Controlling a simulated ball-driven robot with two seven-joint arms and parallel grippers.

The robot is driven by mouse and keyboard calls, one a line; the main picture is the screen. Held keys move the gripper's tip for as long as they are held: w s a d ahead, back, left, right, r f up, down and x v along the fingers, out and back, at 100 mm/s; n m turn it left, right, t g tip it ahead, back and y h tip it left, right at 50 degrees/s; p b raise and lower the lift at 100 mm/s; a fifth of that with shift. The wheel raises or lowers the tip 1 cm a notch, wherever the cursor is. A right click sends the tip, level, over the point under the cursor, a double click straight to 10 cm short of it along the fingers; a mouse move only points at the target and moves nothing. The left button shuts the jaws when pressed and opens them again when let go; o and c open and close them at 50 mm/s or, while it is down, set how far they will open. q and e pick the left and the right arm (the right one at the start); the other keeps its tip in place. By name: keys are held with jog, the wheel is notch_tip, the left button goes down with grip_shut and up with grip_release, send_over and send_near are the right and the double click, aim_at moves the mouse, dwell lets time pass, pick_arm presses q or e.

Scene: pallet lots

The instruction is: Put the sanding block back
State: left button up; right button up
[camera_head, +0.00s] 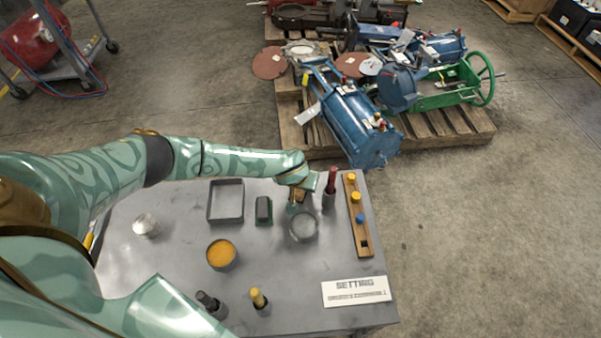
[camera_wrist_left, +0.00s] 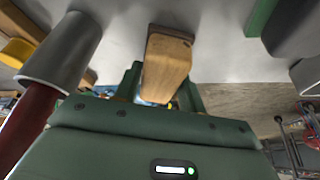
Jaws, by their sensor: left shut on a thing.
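My left gripper (camera_head: 298,196) is over the far middle of the grey table. It is shut on a tan wooden block (camera_wrist_left: 167,62), which looks like the sanding block. The block sticks out between the fingers in the left wrist view. In the head view the gripper partly hides it, and I cannot tell whether it touches the table. A dark block (camera_head: 263,208) on a green base stands just left of the gripper. An empty grey square tray (camera_head: 226,218) lies further left. My right gripper is not in view.
A red-handled tool (camera_head: 331,180) in a grey holder (camera_head: 328,201) stands close right of the gripper. A round grey dish (camera_head: 302,240) is just in front. A wooden rack (camera_head: 364,236) with coloured knobs, an orange-filled bowl (camera_head: 221,254) and a sign (camera_head: 356,292) share the table (camera_head: 160,260).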

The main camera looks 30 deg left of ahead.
pick_arm(q)
jog(key=shift+f, duration=0.15)
jog(key=o, duration=0.9)
jog(key=shift+o, duration=0.2)
jog(key=p+v, duration=0.2)
jog(key=v, duration=0.1)
jog(key=p+v, duration=0.1)
jog(key=v, duration=0.1)
jog(key=shift+w+r, duration=0.25)
jog(key=shift+w, duration=0.15)
jog(key=p+v, duration=0.1)
jog(key=v, duration=0.1)
jog(key=p+v, duration=0.3)
jog(key=v, duration=0.1)
jog(key=shift+s+r+p, duration=0.15)
jog(key=shift+s+p, duration=0.15)
jog(key=shift+s, duration=0.05)
jog(key=shift+s+r, duration=0.2)
jog(key=shift+s, duration=0.05)
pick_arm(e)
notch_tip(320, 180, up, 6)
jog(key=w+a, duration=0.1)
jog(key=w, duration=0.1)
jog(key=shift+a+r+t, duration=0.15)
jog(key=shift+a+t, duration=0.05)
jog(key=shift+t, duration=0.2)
